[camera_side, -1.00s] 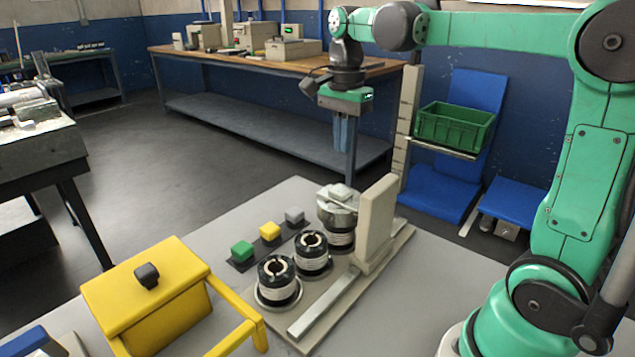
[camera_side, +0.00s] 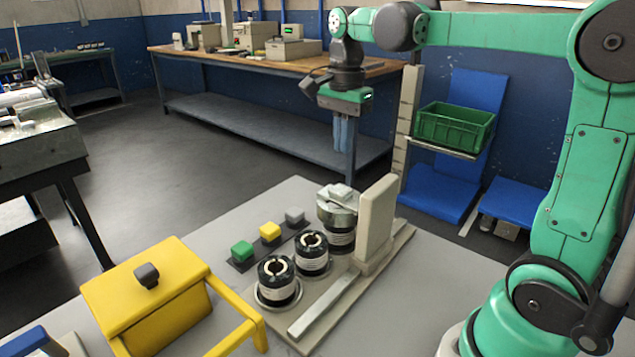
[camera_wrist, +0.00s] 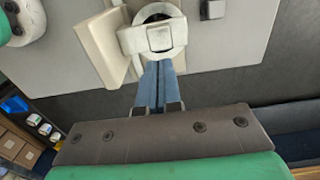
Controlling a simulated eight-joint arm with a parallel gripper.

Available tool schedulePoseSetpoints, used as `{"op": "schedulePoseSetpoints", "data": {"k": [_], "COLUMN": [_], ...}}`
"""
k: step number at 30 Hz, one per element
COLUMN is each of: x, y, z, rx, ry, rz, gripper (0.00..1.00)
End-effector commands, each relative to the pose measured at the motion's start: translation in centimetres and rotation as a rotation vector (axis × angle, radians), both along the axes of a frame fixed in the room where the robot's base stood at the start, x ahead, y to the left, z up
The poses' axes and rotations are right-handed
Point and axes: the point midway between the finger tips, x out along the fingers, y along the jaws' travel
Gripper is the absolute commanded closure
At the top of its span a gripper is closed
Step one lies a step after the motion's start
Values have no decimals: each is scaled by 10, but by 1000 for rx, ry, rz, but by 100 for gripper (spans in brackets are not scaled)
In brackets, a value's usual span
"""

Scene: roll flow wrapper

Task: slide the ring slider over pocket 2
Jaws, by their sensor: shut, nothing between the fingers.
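The ring slider (camera_side: 338,204) is a silver ring with a pale block on top. It sits around the top of the far roll (camera_side: 341,238) in the row, next to an upright beige post (camera_side: 376,224). Two more black-and-white rolls stand uncovered, a middle roll (camera_side: 312,254) and a near roll (camera_side: 278,281). No pocket numbers are legible. My gripper (camera_side: 341,148) hangs above and beyond the ring slider, its blue fingers together and empty. In the wrist view the ring slider (camera_wrist: 150,37) lies just past my fingertips, apart from them.
A flat rail (camera_side: 325,303) runs along the beige base beside the rolls. A yellow lidded box (camera_side: 145,290) stands at the near left.

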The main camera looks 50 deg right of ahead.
Motion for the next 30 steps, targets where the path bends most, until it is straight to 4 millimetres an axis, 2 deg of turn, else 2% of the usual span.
{"op": "schedulePoseSetpoints", "data": {"k": [1, 2, 5, 6, 8, 12, 15, 30], "x": [0, 0, -7, -14, -29, -60, -73, -75], "y": [0, 0, 0, -1, -2, -1, 0, 0], "z": [0, 0, -1, -2, -6, -16, -23, -73], "rx": [0, 0, 0, 0, 0, 0, 0, 0], "ry": [0, 0, 0, 0, 0, 0, 0, 0], "rz": [0, 0, -2, -3, -3, -3, -2, 0], "gripper": [100, 94, 66, 55, 39, 39, 39, 39]}}
